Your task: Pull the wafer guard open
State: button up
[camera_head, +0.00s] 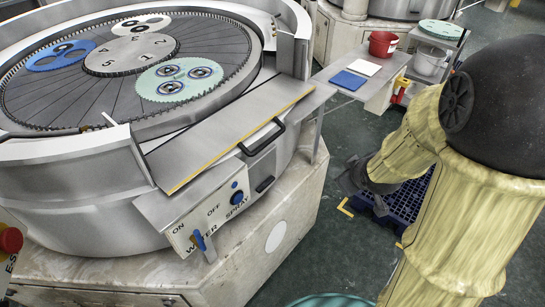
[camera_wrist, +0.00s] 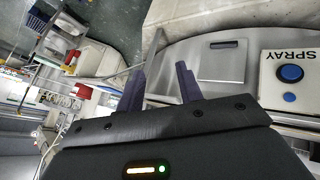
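The wafer guard (camera_head: 225,125) is a grey metal panel with a yellow front edge, set in the gap of the round machine's rim. A black bar handle (camera_head: 262,137) is fixed at its front edge. My gripper (camera_head: 355,175) is at the right of the machine, apart from the handle and partly hidden by my arm. In the wrist view its two dark fingers (camera_wrist: 160,70) are spread with nothing between them. That view shows the machine's front with a recessed plate (camera_wrist: 222,62) and the SPRAY panel (camera_wrist: 290,85); I cannot make out the handle there.
A control panel (camera_head: 210,215) with a blue lever sits below the guard. A side shelf (camera_head: 345,95) with a blue and a white pad, and a red bucket (camera_head: 383,44), stand behind. A dark blue pallet (camera_head: 400,203) lies on the floor beyond my gripper.

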jog(key=w+a+f+n+t+y+b, duration=0.1)
jog(key=a+f+n+t+y+b, duration=0.1)
jog(key=n+y+b, duration=0.5)
jog(key=w+a+f+n+t+y+b, duration=0.2)
jog(key=a+f+n+y+b, duration=0.3)
jog(key=n, duration=0.8)
jog(key=f+y+b, duration=0.1)
jog(key=y+b, duration=0.1)
jog(key=y, duration=0.1)
jog(key=shift+n+y, duration=0.3)
jog(key=shift+y, duration=0.1)
jog(key=shift+w, duration=0.1)
jog(key=p+x, duration=0.4)
jog(key=x, duration=1.3)
jog(key=shift+w, duration=0.2)
jog(key=shift+a+r, duration=0.1)
jog(key=shift+c, duration=0.3)
